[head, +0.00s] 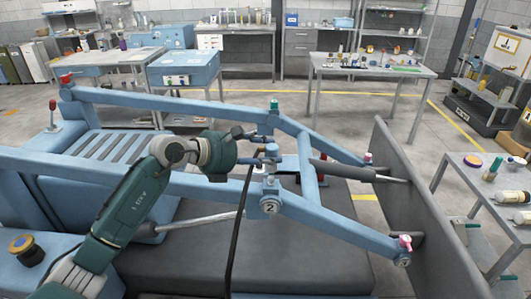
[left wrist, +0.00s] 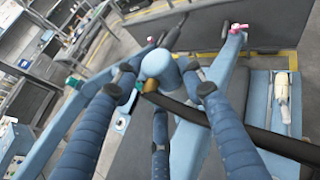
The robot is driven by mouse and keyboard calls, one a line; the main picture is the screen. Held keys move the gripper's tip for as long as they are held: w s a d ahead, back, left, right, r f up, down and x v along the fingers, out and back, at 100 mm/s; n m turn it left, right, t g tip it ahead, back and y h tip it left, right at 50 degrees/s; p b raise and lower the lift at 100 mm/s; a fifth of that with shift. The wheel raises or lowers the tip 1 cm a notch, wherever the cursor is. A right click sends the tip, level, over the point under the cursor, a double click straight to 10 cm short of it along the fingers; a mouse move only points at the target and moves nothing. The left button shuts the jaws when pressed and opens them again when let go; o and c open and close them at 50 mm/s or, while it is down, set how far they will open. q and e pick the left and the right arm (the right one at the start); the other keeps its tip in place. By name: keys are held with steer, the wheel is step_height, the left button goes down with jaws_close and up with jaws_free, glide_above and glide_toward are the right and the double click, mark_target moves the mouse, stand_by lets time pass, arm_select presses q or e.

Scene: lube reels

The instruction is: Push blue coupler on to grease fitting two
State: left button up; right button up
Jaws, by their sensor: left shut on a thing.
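My left gripper (head: 258,147) reaches in from the left at the middle of the blue frame. Its dark blue ribbed fingers are closed around the blue coupler (head: 272,151), just above the round tag marked 2 (head: 269,205). In the left wrist view, the gripper (left wrist: 160,85) has a finger on either side of a blue cylindrical part (left wrist: 160,64). A brass-coloured piece (left wrist: 150,86) shows at its near end, beside the black hose (left wrist: 230,130). Grease fitting two is not clearly visible, and I cannot tell whether the coupler touches it. My right gripper is not in view.
The blue linkage arms (head: 335,225) and a dark cylinder (head: 342,170) lie right of the gripper. A tall grey plate (head: 425,215) stands further right. The hose (head: 237,230) hangs below the gripper. Red and pink-capped points (head: 405,242) and a green-capped point (head: 274,104) stand on the frame.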

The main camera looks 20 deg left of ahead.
arm_select(q)
steer(key=shift+f+b, duration=2)
steer(key=shift+f, duration=0.55)
steer(key=o, duration=1.3)
steer(key=shift+s, duration=0.1)
steer(key=v, duration=1.2)
